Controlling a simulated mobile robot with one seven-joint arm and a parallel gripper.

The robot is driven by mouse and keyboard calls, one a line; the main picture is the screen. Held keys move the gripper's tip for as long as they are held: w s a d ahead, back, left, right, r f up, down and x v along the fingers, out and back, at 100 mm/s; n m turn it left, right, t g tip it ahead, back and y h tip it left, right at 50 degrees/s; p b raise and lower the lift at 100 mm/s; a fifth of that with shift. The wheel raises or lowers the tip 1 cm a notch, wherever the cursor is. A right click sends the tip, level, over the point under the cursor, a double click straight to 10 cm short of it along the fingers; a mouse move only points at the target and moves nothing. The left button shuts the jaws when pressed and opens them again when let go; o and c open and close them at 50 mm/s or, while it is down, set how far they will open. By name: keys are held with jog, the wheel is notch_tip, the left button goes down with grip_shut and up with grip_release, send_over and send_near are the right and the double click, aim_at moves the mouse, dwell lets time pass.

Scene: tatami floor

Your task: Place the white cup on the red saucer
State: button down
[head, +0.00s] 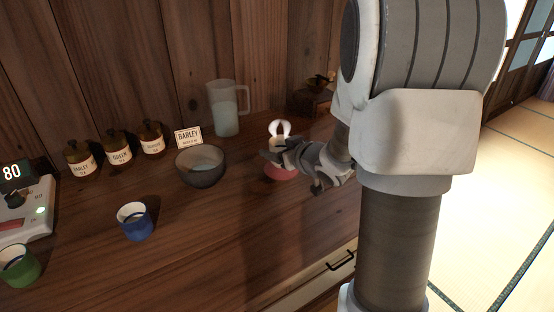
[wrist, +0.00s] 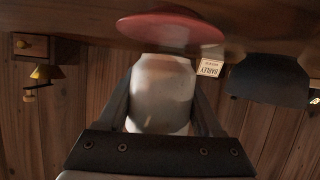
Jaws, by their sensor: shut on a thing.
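The white cup (wrist: 160,92) is held between the two fingers of my gripper (head: 287,153), which is shut on it. The wrist view is upside down. There the cup's far end meets the red saucer (wrist: 170,28) in the picture, but I cannot tell whether it touches or hovers just above. In the head view the red saucer (head: 281,174) lies on the wooden counter, directly under my gripper. Part of the white cup (head: 279,124) shows above the fingers, which hide the rest of it.
A dark bowl (head: 201,168) and a Barley sign (head: 188,138) stand left of the saucer, with a pitcher (head: 227,110) behind. A blue cup (head: 135,222) stands front left. The counter in front of the saucer is clear.

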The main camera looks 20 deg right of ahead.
jog(key=shift+f, duration=0.75)
jog(key=shift+f, duration=0.1)
jog(key=shift+c, duration=0.2)
grip_release()
jog(key=shift+s+d+r, duration=0.1)
jog(key=shift+s+r, duration=0.2)
jog(key=p+v, duration=0.3)
jog(key=v, duration=0.8)
jog(key=shift+s+p, duration=0.2)
jog(key=shift+p, duration=0.15)
jog(key=shift+w, duration=0.1)
